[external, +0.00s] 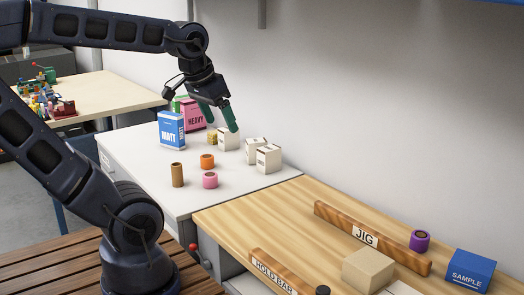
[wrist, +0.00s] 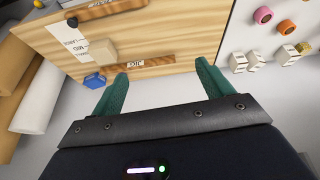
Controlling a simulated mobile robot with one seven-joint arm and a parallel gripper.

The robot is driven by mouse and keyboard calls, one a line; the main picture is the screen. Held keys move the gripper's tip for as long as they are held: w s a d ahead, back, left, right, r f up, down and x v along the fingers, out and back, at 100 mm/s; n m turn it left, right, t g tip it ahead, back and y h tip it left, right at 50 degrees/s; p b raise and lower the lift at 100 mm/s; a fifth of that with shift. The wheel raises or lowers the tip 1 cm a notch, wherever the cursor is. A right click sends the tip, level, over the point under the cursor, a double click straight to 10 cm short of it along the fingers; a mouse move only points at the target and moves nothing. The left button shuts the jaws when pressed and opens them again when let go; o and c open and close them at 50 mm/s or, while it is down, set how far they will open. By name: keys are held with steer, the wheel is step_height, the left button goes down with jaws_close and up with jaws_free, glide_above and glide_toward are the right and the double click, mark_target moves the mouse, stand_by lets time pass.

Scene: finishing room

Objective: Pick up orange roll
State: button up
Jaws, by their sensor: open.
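The orange roll (external: 207,161) stands on the white cabinet top, between a brown roll and a pink roll. It also shows near the right edge of the wrist view (wrist: 286,27). My gripper (external: 224,122) has green fingers and is open and empty. In the external view it hangs above the back of the white top, up and to the right of the orange roll, apart from it. In the wrist view the fingertips (wrist: 161,70) spread wide with nothing between them.
Near the orange roll stand the brown roll (external: 177,175), pink roll (external: 210,180), white boxes (external: 268,158), a blue MATT box (external: 171,130) and a pink HEAVY box (external: 192,115). The wooden bench (external: 290,225) holds a JIG bar (external: 370,238), a purple roll (external: 419,240) and a SAMPLE box (external: 470,270).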

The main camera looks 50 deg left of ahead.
steer(key=w+a+n+g, duration=0.1)
steer(key=w+a+n, duration=0.4)
steer(key=w+a, duration=0.5)
steer(key=w+a+n+g, duration=0.1)
steer(key=w+a+n, duration=0.3)
steer(key=w+a, duration=0.55)
steer(key=n+g, duration=0.2)
steer(key=n, duration=1)
glide_toward(207, 156)
steer(key=shift+w+d, duration=0.1)
steer(key=shift+d, duration=0.75)
steer(key=shift+a+f+n, duration=0.3)
steer(key=shift+a+f, duration=0.05)
steer(key=shift+f, duration=0.15)
step_height(207, 156, down, 5)
steer(key=shift+f, duration=0.2)
steer(key=shift+a+f, duration=0.2)
steer(key=shift+f, duration=1.05)
steer(key=shift+a+f, duration=0.2)
steer(key=shift+f, duration=1.1)
steer(key=c, duration=1.1)
